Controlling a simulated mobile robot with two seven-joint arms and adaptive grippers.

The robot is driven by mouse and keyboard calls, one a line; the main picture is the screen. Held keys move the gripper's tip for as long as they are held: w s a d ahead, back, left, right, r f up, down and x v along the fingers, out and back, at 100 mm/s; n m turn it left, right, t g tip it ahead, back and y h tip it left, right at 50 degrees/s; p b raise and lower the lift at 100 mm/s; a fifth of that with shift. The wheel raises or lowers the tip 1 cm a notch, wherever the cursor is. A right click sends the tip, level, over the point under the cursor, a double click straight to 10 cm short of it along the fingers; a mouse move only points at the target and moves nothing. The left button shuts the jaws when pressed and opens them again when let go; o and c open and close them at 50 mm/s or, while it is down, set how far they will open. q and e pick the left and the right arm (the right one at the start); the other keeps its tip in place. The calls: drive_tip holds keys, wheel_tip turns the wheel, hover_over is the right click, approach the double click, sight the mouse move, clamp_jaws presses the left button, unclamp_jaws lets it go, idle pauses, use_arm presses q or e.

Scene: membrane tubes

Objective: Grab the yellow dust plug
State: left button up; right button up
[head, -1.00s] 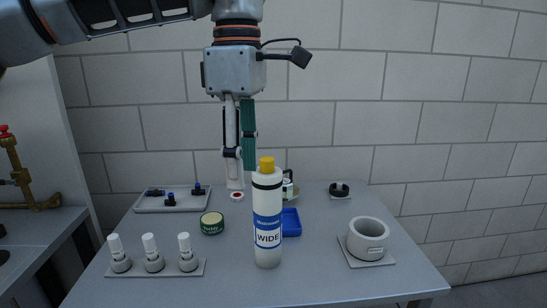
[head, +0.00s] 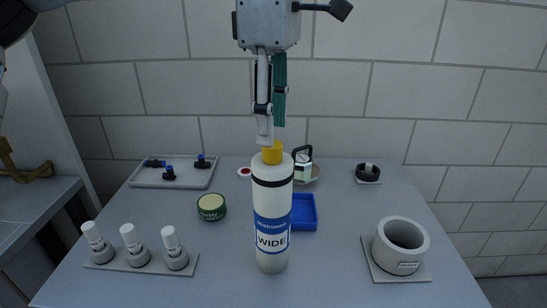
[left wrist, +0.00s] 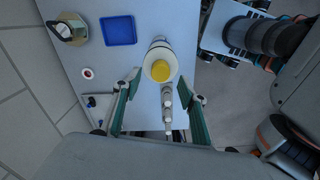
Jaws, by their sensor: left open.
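The yellow dust plug (head: 272,153) tops an upright white bottle (head: 271,242) with a blue "WIDE" label, near the middle of the table. My left gripper (head: 272,134) points down just above the plug in the head view, open and empty. One pale fingertip partly overlaps the plug's top edge there. In the left wrist view the plug (left wrist: 160,70) shows between the two spread fingers of my left gripper (left wrist: 160,82), slightly toward the picture's top from the fingertips. I see no contact with the plug. My right gripper is in neither view.
A blue tray (head: 312,225) and a green tin (head: 211,207) flank the bottle. White-capped tubes stand in a rack (head: 104,261) at front left. A grey tray (head: 142,184) with fittings lies at back left, a grey cup (head: 402,245) at right.

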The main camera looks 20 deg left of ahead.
sight(275, 144)
use_arm(q)
drive_tip(key=f+b, duration=0.1)
drive_tip(key=f, duration=0.3)
drive_tip(key=shift+d+f, duration=0.15)
drive_tip(key=shift+d, duration=0.05)
drive_tip(key=shift+c, duration=0.2)
drive_tip(key=c, duration=0.8)
drive_tip(key=shift+o, duration=0.2)
